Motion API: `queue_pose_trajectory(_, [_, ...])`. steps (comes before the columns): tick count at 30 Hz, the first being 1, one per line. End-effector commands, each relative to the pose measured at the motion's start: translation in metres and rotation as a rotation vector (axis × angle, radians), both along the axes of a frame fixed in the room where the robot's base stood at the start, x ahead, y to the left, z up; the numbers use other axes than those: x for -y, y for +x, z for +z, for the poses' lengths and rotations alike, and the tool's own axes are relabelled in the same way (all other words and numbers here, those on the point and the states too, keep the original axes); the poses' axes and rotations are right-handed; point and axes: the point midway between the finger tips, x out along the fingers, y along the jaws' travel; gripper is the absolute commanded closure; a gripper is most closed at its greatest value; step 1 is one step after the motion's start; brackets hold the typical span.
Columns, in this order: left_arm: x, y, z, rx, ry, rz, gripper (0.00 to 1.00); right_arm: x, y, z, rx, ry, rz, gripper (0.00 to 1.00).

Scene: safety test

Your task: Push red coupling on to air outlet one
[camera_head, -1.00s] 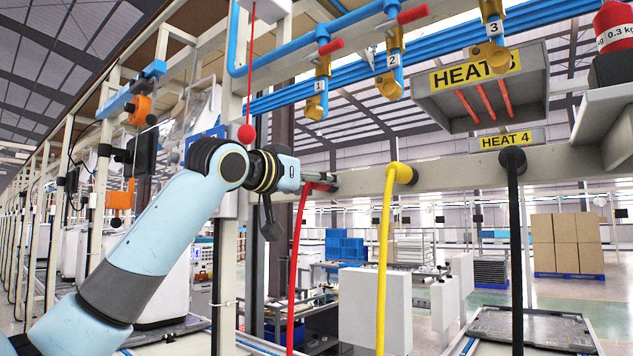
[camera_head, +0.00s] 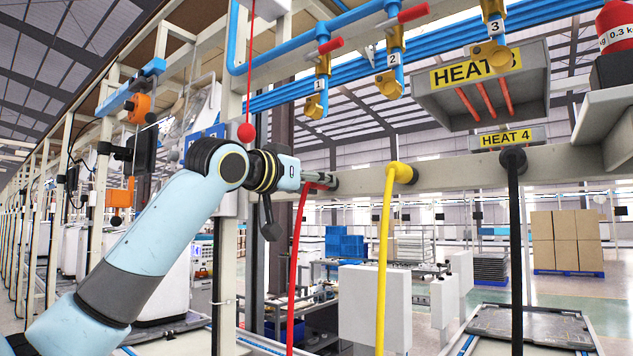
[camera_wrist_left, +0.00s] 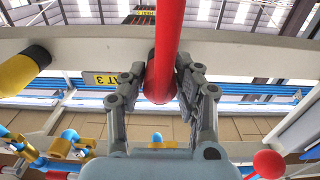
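The red coupling (camera_head: 318,186) sits at the front of the beige beam, with its red hose (camera_head: 295,262) hanging down. My left gripper (camera_head: 325,180) is at the coupling. Air outlet one (camera_head: 315,105) is a yellow fitting labelled 1 on a blue pipe, above the gripper and apart from the coupling. My right gripper is not in view.
Outlets two (camera_head: 390,85) and three (camera_head: 490,52) hang to the right. A yellow hose (camera_head: 385,255) and a black hose (camera_head: 515,250) hang from the beam (camera_head: 450,174). A red ball on a cord (camera_head: 246,132) hangs close to my left arm.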

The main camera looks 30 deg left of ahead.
Motion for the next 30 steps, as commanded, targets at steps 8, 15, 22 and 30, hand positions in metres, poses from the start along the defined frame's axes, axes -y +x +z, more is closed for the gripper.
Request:
queue_pose_trajectory(8, [0.0, 0.0, 0.0, 0.001, 0.0, 0.0, 1.0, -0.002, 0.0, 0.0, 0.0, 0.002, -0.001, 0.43])
queue_pose_trajectory(15, [-0.001, -0.001, 0.001, 0.002, 0.002, 0.001, 1.0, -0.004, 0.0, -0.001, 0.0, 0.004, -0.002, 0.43])
queue_pose_trajectory(22, [-0.002, -0.01, 0.001, 0.003, 0.003, 0.002, 1.0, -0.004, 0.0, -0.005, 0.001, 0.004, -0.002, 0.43])
queue_pose_trajectory(30, [-0.003, -0.021, 0.0, 0.002, 0.001, 0.001, 1.0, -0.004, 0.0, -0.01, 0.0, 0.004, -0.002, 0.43])
